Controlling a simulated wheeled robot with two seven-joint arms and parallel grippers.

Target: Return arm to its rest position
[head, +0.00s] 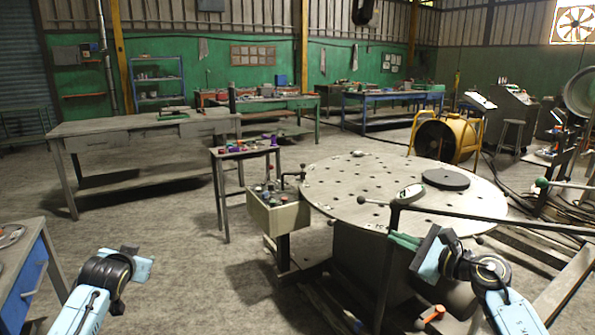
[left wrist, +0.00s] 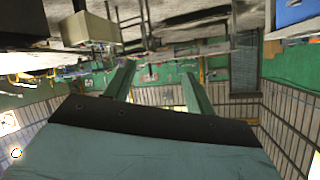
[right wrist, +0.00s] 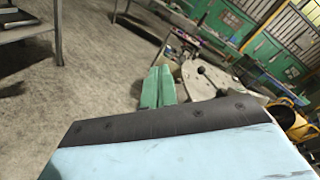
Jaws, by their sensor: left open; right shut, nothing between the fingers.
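My right arm comes in from the lower right in the head view. Its gripper (head: 404,241) has its green fingers together and empty, in front of the round perforated table (head: 335,190). It overlaps a dark post there; I cannot tell whether they touch. The right wrist view shows the closed fingers (right wrist: 158,88) with nothing between them. My left arm is at the lower left, its gripper (head: 142,264) above bare floor. In the left wrist view its two fingers (left wrist: 158,88) stand well apart with nothing between them.
A dark horizontal bar (head: 490,216) runs right from the post beside my right arm. A small bench (head: 235,151) and a beige bin (head: 279,217) stand left of the round table. A blue cabinet (head: 28,283) is at far left. Floor between is free.

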